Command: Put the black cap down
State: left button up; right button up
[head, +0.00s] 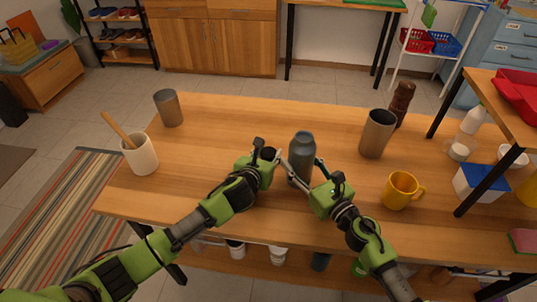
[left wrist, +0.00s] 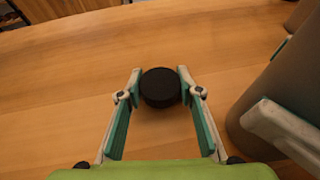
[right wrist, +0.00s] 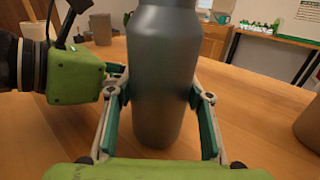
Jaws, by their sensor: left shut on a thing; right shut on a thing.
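The black cap (left wrist: 161,88) is a short dark disc between the fingertips of my left gripper (left wrist: 160,92), which is shut on it. In the head view the cap (head: 269,153) shows just left of the bottle. Whether the cap touches the table I cannot tell. My right gripper (right wrist: 160,95) is shut around the body of a grey-blue bottle (right wrist: 163,75), which stands upright on the table. In the head view the bottle (head: 302,155) stands between my two grippers, its lower part partly hidden by my right gripper (head: 312,180).
The wooden table (head: 225,125) is clear to the left and behind the cap. A white crock with a wooden spoon (head: 141,155) and a metal cup (head: 169,108) stand left. A metal tumbler (head: 377,135), pepper mill (head: 402,100) and yellow mug (head: 401,191) stand right.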

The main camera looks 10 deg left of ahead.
aim_at(269, 152)
pick_arm(q)
notch_tip(269, 152, up, 10)
jog(key=shift+r, duration=0.1)
dwell(0.4)
jog(key=shift+r, duration=0.1)
dwell(0.4)
notch_tip(269, 152, down, 10)
jog(key=shift+f, duration=0.1)
dwell(0.6)
jog(key=shift+f, duration=0.15)
jog(key=o, duration=0.8)
